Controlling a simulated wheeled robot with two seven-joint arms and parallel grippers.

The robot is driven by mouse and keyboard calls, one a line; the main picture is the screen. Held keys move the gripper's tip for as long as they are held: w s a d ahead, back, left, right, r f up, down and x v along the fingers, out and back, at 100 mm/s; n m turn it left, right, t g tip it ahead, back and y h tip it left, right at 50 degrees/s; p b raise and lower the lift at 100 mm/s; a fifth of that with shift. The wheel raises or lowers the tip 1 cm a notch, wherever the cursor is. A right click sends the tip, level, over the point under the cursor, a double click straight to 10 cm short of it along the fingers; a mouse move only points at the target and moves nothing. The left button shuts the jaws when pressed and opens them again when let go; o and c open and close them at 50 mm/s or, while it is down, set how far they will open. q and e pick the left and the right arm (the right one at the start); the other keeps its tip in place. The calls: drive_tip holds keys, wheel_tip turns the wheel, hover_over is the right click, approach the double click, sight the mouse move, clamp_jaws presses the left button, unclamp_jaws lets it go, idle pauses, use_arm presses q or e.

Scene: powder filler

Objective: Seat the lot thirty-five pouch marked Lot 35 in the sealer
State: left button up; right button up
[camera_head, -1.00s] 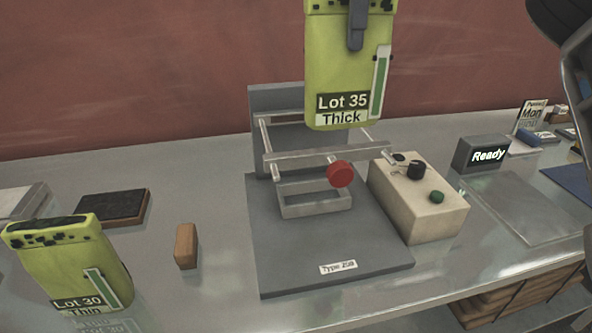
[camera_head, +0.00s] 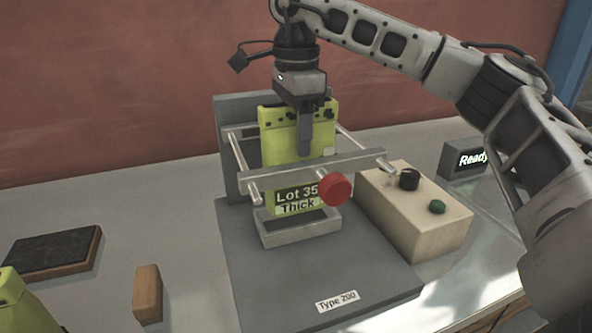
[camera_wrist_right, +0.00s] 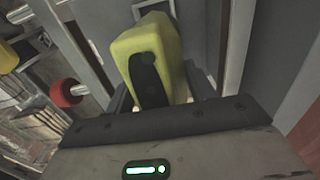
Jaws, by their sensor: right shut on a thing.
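The yellow-green pouch marked "Lot 35 Thick" (camera_head: 272,140) is upright in the sealer, behind its front crossbar (camera_head: 310,173) and in front of its grey back plate (camera_head: 228,112). Its lower end is at the open rectangular holder (camera_head: 300,237); I cannot tell whether it rests on the bottom. My right gripper (camera_head: 304,140) is shut on the pouch's upper part, pointing down. The pouch's top also shows between the fingers in the right wrist view (camera_wrist_right: 150,45). My left gripper is not in view.
A cream control box (camera_head: 420,215) with a black knob and a green button stands right of the sealer. Behind it is a "Ready" display (camera_head: 464,160). A brown block (camera_head: 148,294), a dark pad (camera_head: 50,250) and another yellow-green pouch (camera_head: 22,305) are at the left.

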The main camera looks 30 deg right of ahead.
sight(296, 159)
drive_tip(key=shift+f, duration=2.6)
drive_tip(key=shift+f, duration=0.15)
drive_tip(key=o, duration=1.5)
wheel_tip(296, 159, up, 12)
drive_tip(key=shift+r+p, duration=0.15)
drive_tip(key=shift+p, duration=0.15)
